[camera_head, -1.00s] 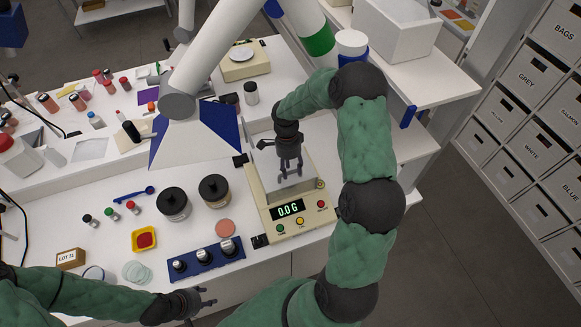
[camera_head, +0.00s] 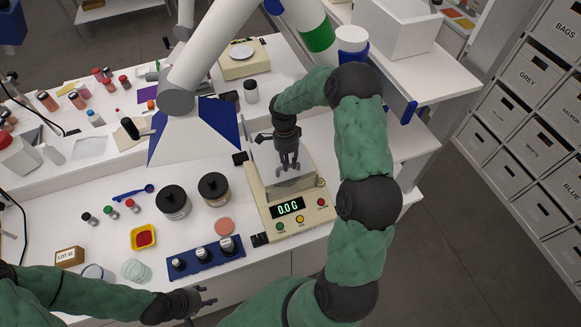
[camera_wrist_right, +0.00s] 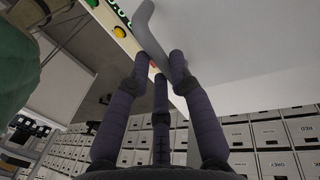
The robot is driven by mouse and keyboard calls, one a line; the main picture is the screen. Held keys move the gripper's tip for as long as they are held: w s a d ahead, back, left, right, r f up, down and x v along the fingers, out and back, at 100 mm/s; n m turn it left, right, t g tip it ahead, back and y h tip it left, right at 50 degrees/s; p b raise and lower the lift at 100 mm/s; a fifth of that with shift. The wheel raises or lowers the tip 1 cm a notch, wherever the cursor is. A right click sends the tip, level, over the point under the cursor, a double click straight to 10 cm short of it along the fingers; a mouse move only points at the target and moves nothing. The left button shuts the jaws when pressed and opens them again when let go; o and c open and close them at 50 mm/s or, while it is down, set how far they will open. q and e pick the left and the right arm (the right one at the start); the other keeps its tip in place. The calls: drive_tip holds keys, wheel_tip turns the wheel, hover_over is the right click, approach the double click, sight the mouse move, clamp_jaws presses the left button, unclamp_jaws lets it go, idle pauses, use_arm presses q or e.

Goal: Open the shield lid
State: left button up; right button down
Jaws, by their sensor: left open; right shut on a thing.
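The balance (camera_head: 254,205) is cream and stands at the bench's right end, its display reading 0.0 G. A pale box-like shield (camera_head: 291,184) stands on it, its top partly hidden by my right gripper (camera_head: 288,166). In the right wrist view, that gripper (camera_wrist_right: 161,66) has its fingers around the end of a grey curved handle (camera_wrist_right: 146,28), beside a broad pale panel (camera_wrist_right: 225,45) that looks like the lid or shield. How far the lid is raised I cannot tell. My left gripper (camera_head: 206,301) is open and empty by the bench's front edge.
A white hood with blue sides (camera_head: 185,135) hangs left of the balance. A white shelf (camera_head: 430,75) lies beyond my right arm.

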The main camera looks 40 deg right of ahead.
drive_tip(key=w+d+b, duration=0.1)
drive_tip(key=w, duration=0.3)
drive_tip(key=w+d+b, duration=0.1)
drive_tip(key=w+d, duration=0.1)
drive_tip(key=w, duration=0.3)
drive_tip(key=w+d+b, duration=0.1)
drive_tip(key=w+b, duration=0.1)
drive_tip(key=w, duration=0.2)
drive_tip(key=shift+w+d, duration=0.2)
drive_tip(key=shift+w, duration=0.1)
drive_tip(key=c, duration=1.1)
unclamp_jaws()
wheel_tip(320, 180, up, 12)
drive_tip(key=w, duration=0.2)
drive_tip(key=shift+w+d, duration=0.15)
drive_tip(key=shift+d, duration=0.2)
drive_tip(key=shift+f, duration=0.15)
